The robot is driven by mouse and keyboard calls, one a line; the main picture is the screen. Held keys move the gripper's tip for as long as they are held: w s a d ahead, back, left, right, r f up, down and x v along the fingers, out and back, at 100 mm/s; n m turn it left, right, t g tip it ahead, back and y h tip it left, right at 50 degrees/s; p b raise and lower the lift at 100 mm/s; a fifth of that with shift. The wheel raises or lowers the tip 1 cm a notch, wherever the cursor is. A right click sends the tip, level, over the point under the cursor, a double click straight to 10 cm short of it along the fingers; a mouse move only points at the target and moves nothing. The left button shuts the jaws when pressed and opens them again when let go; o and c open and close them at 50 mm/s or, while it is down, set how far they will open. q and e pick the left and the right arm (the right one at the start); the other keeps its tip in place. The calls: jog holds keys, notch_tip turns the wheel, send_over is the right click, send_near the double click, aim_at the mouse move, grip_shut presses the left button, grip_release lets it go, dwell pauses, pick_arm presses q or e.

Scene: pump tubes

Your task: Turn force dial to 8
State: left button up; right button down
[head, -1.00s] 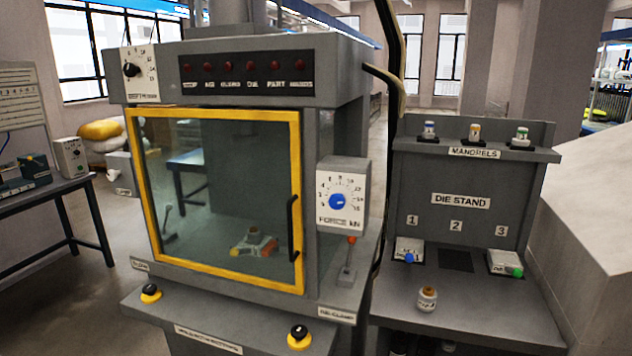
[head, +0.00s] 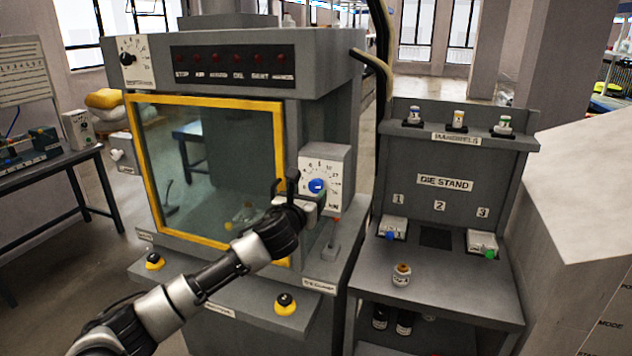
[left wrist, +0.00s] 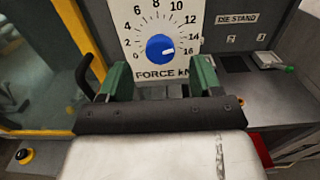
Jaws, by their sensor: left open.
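The blue force dial (head: 317,186) sits on a white scale panel (head: 323,168) on the right front of the grey machine. In the left wrist view the dial (left wrist: 160,48) shows a white mark pointing right, close to the 16 on the scale. My left gripper (head: 307,191) is at the panel, just in front of and slightly below the dial. Its two green fingers (left wrist: 162,80) are open, one on each side below the dial, with nothing between them. Whether they touch the panel I cannot tell. My right gripper is not in view.
A yellow-framed glass door (head: 210,245) with a dark handle (left wrist: 84,76) is just left of my gripper. A lever (head: 332,240) stands below the panel. The die stand (head: 445,215) is to the right. Yellow-based black buttons (head: 286,303) are on the front ledge.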

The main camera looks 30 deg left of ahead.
aim_at(315, 186)
pick_arm(q)
jog(key=x, duration=0.4)
jog(key=shift+p, duration=0.4)
jog(key=shift+x, duration=1.05)
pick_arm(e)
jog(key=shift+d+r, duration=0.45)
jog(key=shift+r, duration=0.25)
pick_arm(q)
jog(key=c, duration=0.9)
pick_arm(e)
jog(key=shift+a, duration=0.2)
